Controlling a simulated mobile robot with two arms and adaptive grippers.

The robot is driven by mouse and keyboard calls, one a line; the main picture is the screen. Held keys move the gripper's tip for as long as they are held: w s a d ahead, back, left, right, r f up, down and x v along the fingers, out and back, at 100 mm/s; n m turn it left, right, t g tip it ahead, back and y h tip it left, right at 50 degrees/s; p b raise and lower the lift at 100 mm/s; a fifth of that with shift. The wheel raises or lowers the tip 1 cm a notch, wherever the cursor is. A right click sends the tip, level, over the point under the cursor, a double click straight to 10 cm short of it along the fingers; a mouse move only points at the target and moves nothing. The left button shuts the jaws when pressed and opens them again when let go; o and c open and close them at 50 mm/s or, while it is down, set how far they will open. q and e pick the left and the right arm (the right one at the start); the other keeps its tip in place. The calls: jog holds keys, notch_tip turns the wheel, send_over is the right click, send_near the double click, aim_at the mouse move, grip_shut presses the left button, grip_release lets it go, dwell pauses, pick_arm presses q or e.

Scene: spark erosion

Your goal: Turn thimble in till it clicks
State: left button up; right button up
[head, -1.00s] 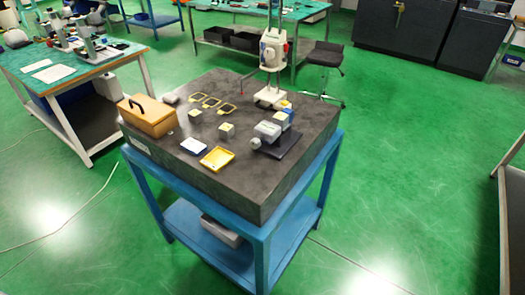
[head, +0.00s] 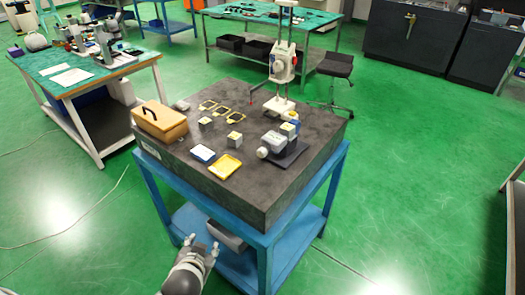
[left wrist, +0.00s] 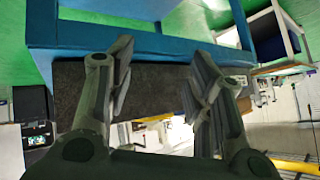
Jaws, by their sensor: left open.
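A grey device (head: 274,142) with a round light knob (head: 262,153) at its left end sits on a dark base plate (head: 288,155) at the right of the black stone slab. The knob looks like the thimble, but it is too small to be sure. My left gripper (head: 202,246) is low in front of the blue stand, below the slab's top and well away from the device. In the left wrist view its two fingers (left wrist: 163,75) are apart with nothing between them. My right gripper is not in view.
The slab (head: 240,195) rests on a blue stand (head: 262,240). It holds a wooden box (head: 160,124), a yellow tray (head: 225,167), a blue-white tray (head: 202,154), small blocks, yellow frames and a tall height gauge (head: 283,68).

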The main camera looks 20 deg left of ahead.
pick_arm(q)
jog(key=w+a+r+m+t, duration=0.1)
jog(key=w+r+m+t, duration=0.2)
jog(key=w+r+t, duration=0.85)
jog(key=m+g+h, duration=0.3)
jog(key=m+h, duration=0.6)
jog(key=h, duration=0.1)
send_near(260, 155)
jog(key=shift+w+r, duration=0.25)
jog(key=shift+r, duration=0.25)
jog(key=shift+w+f+m+g, duration=0.1)
jog(key=shift+f+m+g, duration=0.05)
jog(key=shift+m+g, duration=0.15)
jog(key=b+x, duration=0.1)
jog(key=x, duration=0.9)
jog(key=shift+w+d, duration=0.15)
jog(key=shift+w, duration=0.1)
grip_shut()
